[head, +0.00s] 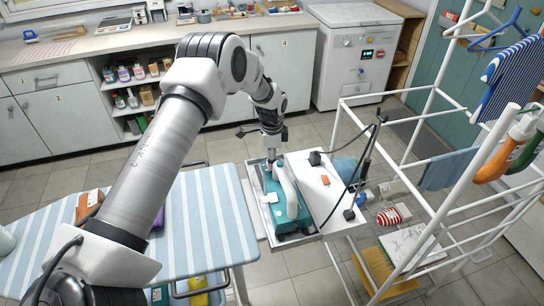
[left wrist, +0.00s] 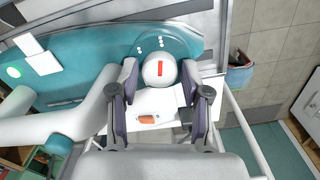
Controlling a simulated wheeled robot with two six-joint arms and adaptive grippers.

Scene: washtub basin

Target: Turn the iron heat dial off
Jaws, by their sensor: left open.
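In the left wrist view, the iron's teal body (left wrist: 90,65) carries a round white heat dial (left wrist: 151,72) with a red bar mark. My left gripper (head: 273,153) is over the far end of the iron. In the left wrist view, its open fingers (left wrist: 160,80) stand on either side of the dial, with visible gaps. I cannot tell its exact height above the dial. The arm and gripper hide the dial in the head view. My right gripper is not in view.
A striped ironing board (head: 215,225) lies to the left of the iron. A white drying rack (head: 432,215) stands to the right, with black cord near it. Cabinets and a white appliance (head: 350,70) line the back; floor between is clear.

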